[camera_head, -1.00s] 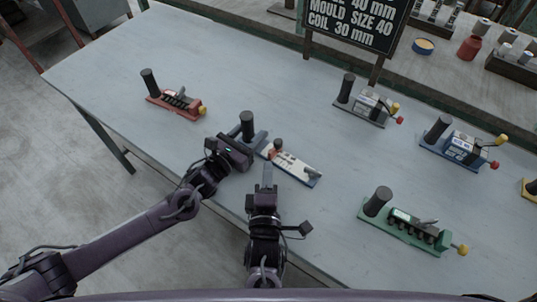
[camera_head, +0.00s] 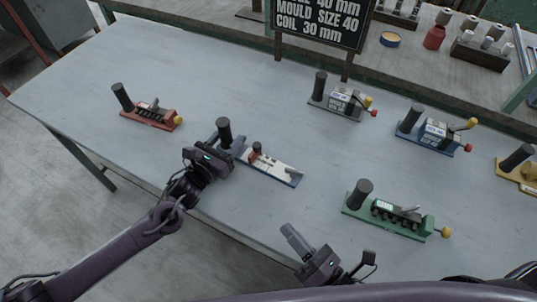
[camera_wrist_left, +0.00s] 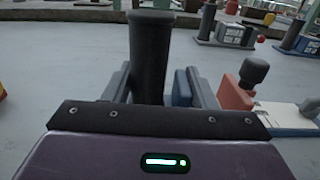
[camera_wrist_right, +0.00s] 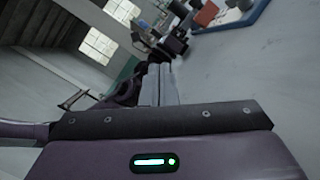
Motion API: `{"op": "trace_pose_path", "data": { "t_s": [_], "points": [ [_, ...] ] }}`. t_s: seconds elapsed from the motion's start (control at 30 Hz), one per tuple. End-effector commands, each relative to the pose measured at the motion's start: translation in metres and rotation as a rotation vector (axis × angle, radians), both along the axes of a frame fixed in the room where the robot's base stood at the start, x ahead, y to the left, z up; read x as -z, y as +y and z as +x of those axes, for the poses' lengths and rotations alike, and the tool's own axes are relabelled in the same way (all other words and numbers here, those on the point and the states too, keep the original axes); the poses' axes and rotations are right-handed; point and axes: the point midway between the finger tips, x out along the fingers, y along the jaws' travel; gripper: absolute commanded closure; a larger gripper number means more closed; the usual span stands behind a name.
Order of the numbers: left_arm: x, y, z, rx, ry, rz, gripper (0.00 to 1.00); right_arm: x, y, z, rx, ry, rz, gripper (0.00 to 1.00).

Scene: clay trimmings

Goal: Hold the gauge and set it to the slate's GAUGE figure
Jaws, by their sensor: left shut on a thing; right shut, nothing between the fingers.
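The gauge has a blue base with a white scale plate (camera_head: 276,172), an upright black handle (camera_head: 224,131) and a red slider with a dark knob (camera_head: 256,148). My left gripper (camera_head: 223,144) is shut on the handle, which stands between its fingers in the left wrist view (camera_wrist_left: 151,55). The red slider (camera_wrist_left: 235,93) sits at the handle end of the plate; its reading is too small to tell. My right gripper (camera_head: 289,232) is shut and empty, apart from the gauge, near the front edge. The slate (camera_head: 322,22) shows "40 mm", "MOULD SIZE 40" and "COIL 30 mm"; its top line's label is cut off.
A red device (camera_head: 150,117) stands left, a green one (camera_head: 388,217) right of the gauge. A grey device (camera_head: 340,102), a blue one (camera_head: 428,134) and a yellow one (camera_head: 522,172) stand farther back and right. The table between the gauge and the front edge is clear.

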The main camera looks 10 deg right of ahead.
Motion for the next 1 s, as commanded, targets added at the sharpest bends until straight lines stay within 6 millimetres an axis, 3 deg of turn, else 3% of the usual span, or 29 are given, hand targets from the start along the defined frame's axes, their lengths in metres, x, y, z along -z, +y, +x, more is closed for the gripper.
{"op": "trace_pose_path", "data": {
  "t_s": [0.03, 0.2, 0.3, 0.47, 0.67, 1.0],
  "points": [
    [-0.001, 0.000, 0.000, 0.000, -0.002, -0.001, 0.85, 0.005, -0.019, 0.000, -0.012, -0.052, -0.112, 1.00],
    [-0.001, 0.000, 0.000, 0.000, -0.002, -0.002, 0.85, 0.010, -0.074, 0.006, -0.025, -0.235, -0.443, 1.00],
    [-0.001, 0.000, 0.000, 0.000, -0.002, -0.002, 0.85, 0.008, -0.097, 0.010, -0.034, -0.322, -0.585, 1.00],
    [-0.001, 0.000, 0.000, 0.000, -0.002, -0.001, 0.85, 0.005, -0.118, 0.014, -0.044, -0.405, -0.714, 1.00],
    [-0.001, 0.000, 0.000, 0.000, -0.002, -0.001, 0.85, 0.003, -0.116, 0.025, -0.040, -0.432, -0.747, 1.00],
    [-0.001, 0.000, 0.000, 0.000, -0.002, -0.002, 0.85, 0.001, -0.073, 0.080, -0.038, -0.432, -0.741, 1.00]
  ]
}}
